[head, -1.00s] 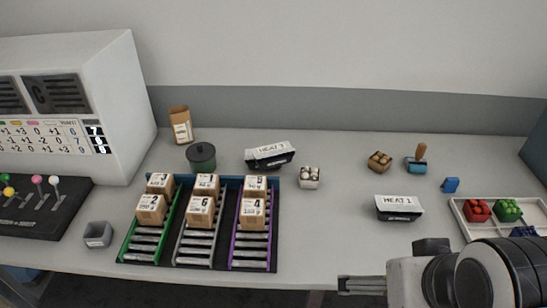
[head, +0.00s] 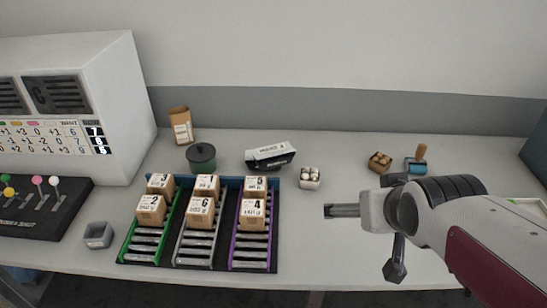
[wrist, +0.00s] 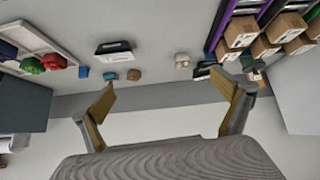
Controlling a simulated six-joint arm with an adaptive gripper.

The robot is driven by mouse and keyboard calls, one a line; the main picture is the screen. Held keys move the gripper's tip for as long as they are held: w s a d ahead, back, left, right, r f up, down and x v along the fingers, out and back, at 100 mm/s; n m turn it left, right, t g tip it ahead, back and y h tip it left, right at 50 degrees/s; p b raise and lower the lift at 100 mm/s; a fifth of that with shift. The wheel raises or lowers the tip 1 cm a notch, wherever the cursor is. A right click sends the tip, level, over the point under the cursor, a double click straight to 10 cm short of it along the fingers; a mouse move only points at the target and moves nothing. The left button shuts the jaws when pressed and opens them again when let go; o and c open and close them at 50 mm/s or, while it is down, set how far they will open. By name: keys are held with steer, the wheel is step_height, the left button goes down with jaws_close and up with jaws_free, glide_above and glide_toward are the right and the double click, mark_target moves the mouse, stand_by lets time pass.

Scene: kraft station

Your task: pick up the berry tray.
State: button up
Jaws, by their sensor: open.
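In the wrist view a white tray (wrist: 50,42) at the upper left holds a red item (wrist: 54,62), a green item (wrist: 32,66) and a dark blue item (wrist: 7,50). The red one looks like a small berry tray, but I cannot tell for sure. In the head view my arm hides nearly all of this tray.
Roller lanes (head: 200,252) with several numbered boxes stand left of centre. A white egg-like carton (head: 309,178), a brown carton (head: 380,162), a blue stamp (head: 415,166) and a black HEAT pack (head: 270,156) lie behind my gripper. Another black-and-white pack (wrist: 113,50) shows in the wrist view.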

steer(key=w+a+f+n+t, duration=0.1)
steer(key=w+a+f+t, duration=0.1)
steer(key=w, duration=0.7)
steer(key=n+t+y, duration=0.3)
steer(key=t+y, duration=0.1)
steer(key=y, duration=0.2)
glide_toward(275, 154)
steer(key=shift+s+d+r, duration=0.1)
steer(key=shift+s+d, duration=0.1)
steer(key=shift+s, duration=0.15)
steer(key=shift+w, duration=0.1)
steer(key=shift+x, duration=3.3)
steer(key=shift+w+a, duration=0.1)
steer(key=shift+w, duration=0.05)
steer(key=shift+x, duration=2.4)
steer(key=shift+a, duration=0.1)
